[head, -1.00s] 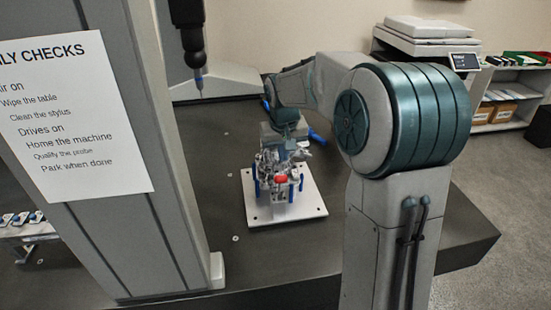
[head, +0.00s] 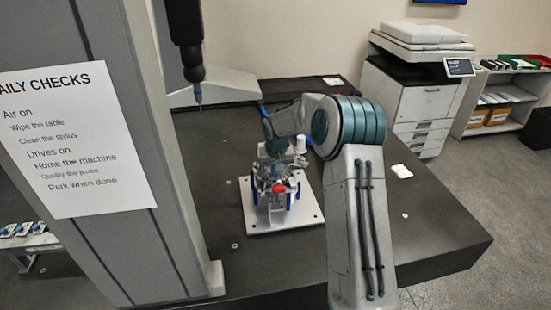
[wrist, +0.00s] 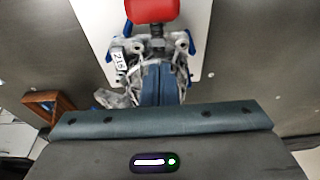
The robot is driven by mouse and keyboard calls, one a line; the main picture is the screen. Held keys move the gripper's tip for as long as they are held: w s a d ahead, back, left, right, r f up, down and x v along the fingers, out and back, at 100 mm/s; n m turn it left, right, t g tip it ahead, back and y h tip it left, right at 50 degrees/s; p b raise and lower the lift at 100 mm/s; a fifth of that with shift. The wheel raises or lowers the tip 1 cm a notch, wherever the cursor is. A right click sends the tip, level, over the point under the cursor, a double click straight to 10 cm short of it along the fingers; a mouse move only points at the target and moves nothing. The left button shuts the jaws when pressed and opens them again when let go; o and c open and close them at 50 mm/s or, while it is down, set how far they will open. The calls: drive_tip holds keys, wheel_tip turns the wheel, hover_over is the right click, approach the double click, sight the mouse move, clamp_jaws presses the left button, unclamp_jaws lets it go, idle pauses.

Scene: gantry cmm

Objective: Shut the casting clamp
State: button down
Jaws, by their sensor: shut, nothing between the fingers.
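The casting (head: 268,180) is a grey metal part on a white fixture plate (head: 300,215) with blue supports. The red part of the clamp (head: 279,188) is on the near side of the casting. In the wrist view, the red clamp part (wrist: 152,10) is at the top edge, with a dark threaded stem below it. A tag reading 216 is on the casting (wrist: 125,72). My gripper (wrist: 158,85) is shut and empty, reaching over the casting; whether it touches is unclear. In the head view, my gripper (head: 270,153) is partly hidden at the casting's far side.
A grey column with a checklist sheet (head: 75,135) stands at left. A dark probe (head: 196,75) hangs beyond it. A printer (head: 420,90) and shelves (head: 505,95) stand behind. A brown triangular object (wrist: 45,108) shows in the wrist view.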

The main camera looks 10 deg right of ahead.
sight(278, 193)
drive_tip(key=shift+f, duration=0.55)
drive_tip(key=s, duration=0.2)
drive_tip(key=s+p, duration=0.1)
drive_tip(key=shift+s+r+p, duration=0.2)
drive_tip(key=shift+s+p, duration=0.1)
drive_tip(key=shift+s, duration=0.05)
drive_tip(key=shift+s+f+b, duration=0.1)
drive_tip(key=shift+f+b, duration=0.1)
drive_tip(key=shift+b, duration=0.45)
drive_tip(key=shift+s+r+t+b, duration=0.1)
drive_tip(key=shift+s+t+b, duration=0.1)
drive_tip(key=shift+t+b, duration=0.15)
